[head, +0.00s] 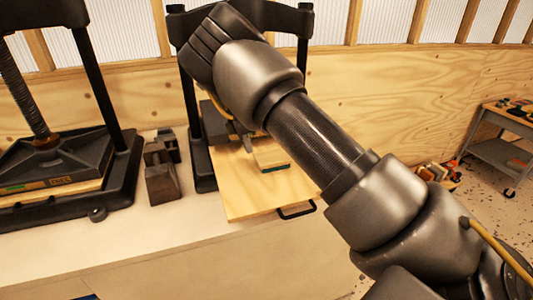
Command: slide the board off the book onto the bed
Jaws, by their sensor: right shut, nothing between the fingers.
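The board (270,150) is a small light wooden piece. It lies on top of a book (276,168), of which only a teal edge shows below it. Both rest on the bed (248,200), a pale plywood sheet with a black handle at its front right corner. My right arm reaches in from the right across the press. My right gripper (247,142) points down at the board's left edge, shut and holding nothing. The arm hides most of it, and I cannot tell whether it touches the board. My left gripper is out of view.
The black press frame (198,150) stands around the back of the bed. Another press (60,160) stands at the left. Dark metal blocks (161,170) sit between them. The pale bench top (140,232) is clear in front. A grey cart (497,140) stands at the far right.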

